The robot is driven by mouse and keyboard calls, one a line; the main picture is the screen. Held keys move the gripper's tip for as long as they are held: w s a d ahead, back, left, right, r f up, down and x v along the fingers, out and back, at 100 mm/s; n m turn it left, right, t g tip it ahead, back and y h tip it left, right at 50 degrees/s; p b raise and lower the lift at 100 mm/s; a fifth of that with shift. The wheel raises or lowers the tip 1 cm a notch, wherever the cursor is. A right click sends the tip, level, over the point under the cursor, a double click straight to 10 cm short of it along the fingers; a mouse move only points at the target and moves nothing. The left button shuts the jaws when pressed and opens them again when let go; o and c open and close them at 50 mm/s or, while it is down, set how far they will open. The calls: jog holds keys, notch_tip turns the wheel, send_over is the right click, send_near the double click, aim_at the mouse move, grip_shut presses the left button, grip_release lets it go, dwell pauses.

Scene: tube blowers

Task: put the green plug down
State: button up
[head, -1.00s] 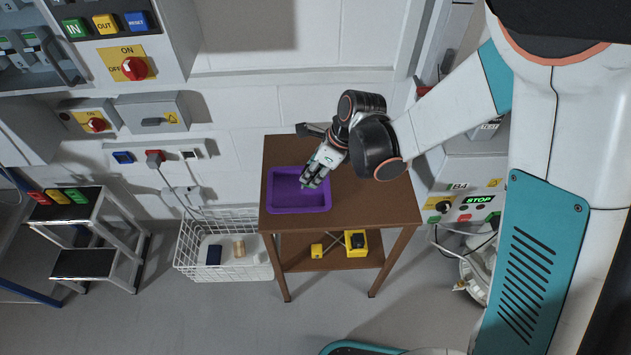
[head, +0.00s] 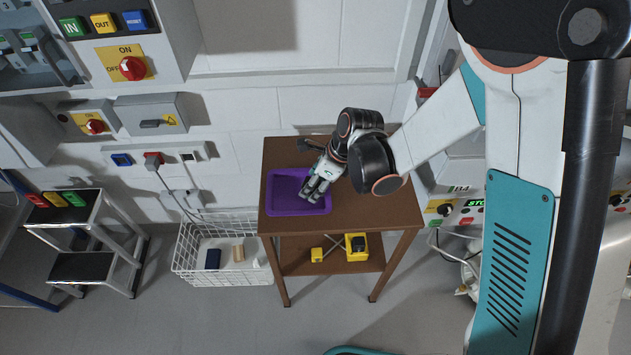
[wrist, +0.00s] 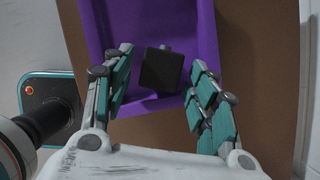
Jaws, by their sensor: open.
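In the wrist view, a dark, nearly black block (wrist: 162,70) with a small knob at its far end lies in the purple tray (wrist: 95,25). It looks like the plug, but no green shows on it from here. My gripper (wrist: 161,60) is open, with one teal-padded finger on each side of the block and gaps between. In the head view, my gripper (head: 318,189) reaches over the right part of the purple tray (head: 283,210), and the block is hidden there. The tray sits on a brown wooden table (head: 370,212).
The right side of the tabletop is clear. Yellow items (head: 356,246) lie on the table's lower shelf. A white wire basket (head: 222,275) stands to the left, with a step stool (head: 85,240) beyond it.

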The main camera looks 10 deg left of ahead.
jog(key=p+v, duration=0.3)
jog(key=v, duration=0.9)
jog(key=shift+p, duration=0.4)
